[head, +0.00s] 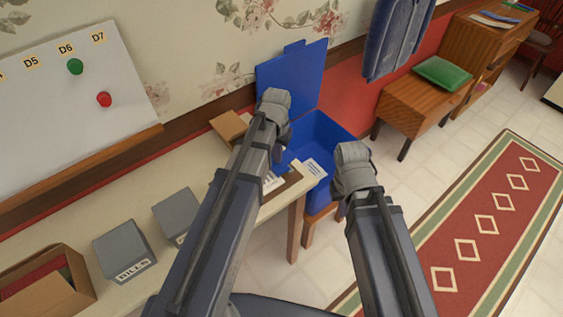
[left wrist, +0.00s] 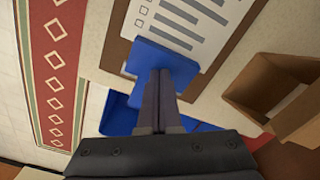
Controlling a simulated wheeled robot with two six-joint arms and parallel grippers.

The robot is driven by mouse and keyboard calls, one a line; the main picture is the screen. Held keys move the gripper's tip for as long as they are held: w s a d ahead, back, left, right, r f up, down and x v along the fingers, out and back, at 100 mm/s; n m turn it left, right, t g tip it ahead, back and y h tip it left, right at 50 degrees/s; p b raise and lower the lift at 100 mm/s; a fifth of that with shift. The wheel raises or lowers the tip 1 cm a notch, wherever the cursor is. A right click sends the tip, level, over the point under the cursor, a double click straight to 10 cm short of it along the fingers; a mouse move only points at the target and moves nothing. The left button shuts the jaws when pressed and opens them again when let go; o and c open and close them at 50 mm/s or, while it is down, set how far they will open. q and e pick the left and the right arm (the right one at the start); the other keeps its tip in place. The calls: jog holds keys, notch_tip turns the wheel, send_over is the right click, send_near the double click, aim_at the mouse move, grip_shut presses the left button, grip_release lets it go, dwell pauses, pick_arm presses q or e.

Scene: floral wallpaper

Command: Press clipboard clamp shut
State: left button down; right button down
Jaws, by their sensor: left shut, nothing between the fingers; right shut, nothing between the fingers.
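In the left wrist view, a brown clipboard (left wrist: 118,50) holds a white checklist sheet (left wrist: 190,20). Its blue clamp (left wrist: 165,58) is at the edge nearest my fingers. My left gripper (left wrist: 160,74) is shut and empty, its fingertips overlapping the clamp in the picture. I cannot tell whether they touch it or whether the clamp is raised. In the head view, part of the clipboard (head: 290,184) shows at the table's right end, mostly hidden behind my left arm. My right gripper (head: 352,163) is shut and empty, to the right of the table; its fingertips are not clear.
A blue bin (head: 335,140) with a raised lid (head: 295,75) stands beyond the table end. A small cardboard box (left wrist: 275,97) is beside the clipboard. Grey boxes (head: 122,248) and an open carton (head: 68,262) sit on the table (head: 185,270). A red rug (head: 480,240) lies right.

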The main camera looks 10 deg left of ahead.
pick_arm(q)
jog(key=shift+f, duration=0.2)
jog(key=shift+r, duration=0.15)
notch_tip(320, 180, up, 7)
jog(key=p, duration=0.7)
jog(key=s+d+m+y, duration=0.1)
jog(key=s+d+m, duration=0.1)
jog(key=s+d, duration=0.8)
jog(key=s, duration=0.4)
jog(key=shift+s+d, duration=0.15)
jog(key=shift+d, duration=0.1)
